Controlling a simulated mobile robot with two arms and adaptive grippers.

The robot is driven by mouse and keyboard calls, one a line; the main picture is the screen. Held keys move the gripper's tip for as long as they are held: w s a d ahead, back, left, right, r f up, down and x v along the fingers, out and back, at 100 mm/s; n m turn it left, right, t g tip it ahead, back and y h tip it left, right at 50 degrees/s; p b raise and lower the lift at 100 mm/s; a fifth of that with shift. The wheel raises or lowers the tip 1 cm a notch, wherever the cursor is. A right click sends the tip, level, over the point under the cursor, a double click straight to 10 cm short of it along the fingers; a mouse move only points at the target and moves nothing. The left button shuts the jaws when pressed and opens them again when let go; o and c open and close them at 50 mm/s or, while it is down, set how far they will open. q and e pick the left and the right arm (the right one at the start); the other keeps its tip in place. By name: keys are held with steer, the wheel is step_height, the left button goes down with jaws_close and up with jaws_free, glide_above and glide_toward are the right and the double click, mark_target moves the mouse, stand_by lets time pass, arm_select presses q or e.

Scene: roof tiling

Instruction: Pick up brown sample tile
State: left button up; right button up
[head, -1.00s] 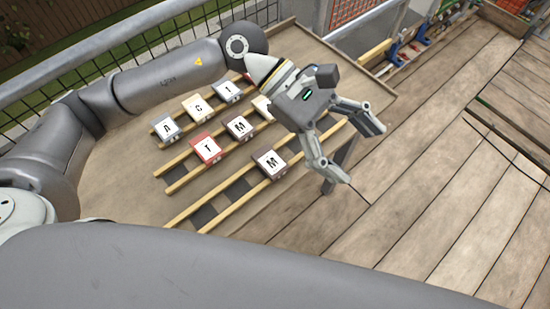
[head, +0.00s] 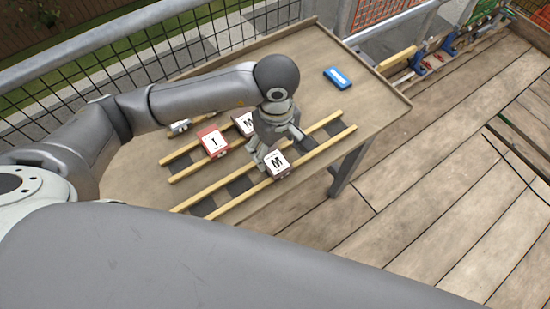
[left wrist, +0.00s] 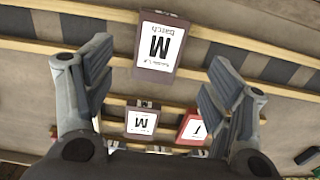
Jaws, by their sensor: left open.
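A brown tile (head: 278,165) with a white label marked M lies on the wooden rails at the front of the table. It also shows in the left wrist view (left wrist: 147,76), beyond and between the fingers. My left gripper (head: 263,158) points down just behind and left of this tile; in the left wrist view its spread fingers (left wrist: 155,85) hold nothing. A second M tile (head: 243,122), similar in colour, is partly hidden by my left gripper; it shows lower in the left wrist view (left wrist: 141,121). My right gripper is not in view.
A red tile (head: 212,142) marked T sits on the rails left of the gripper. A blue object (head: 338,77) lies at the back of the table (head: 375,105). My left arm hides other tiles. A mesh railing runs behind; open wooden decking lies to the right.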

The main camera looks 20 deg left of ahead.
mark_target(275, 160)
arm_select(q)
steer(key=f+p, duration=0.1)
steer(key=f, duration=0.1)
steer(key=f+p, duration=0.1)
steer(key=f, duration=0.2)
steer(key=shift+w+a+f, duration=0.15)
steer(key=shift+a+f, duration=0.05)
steer(key=shift+w+f, duration=0.1)
steer(key=shift+f, duration=0.15)
steer(key=c, duration=1.2)
steer(key=shift+r, duration=0.1)
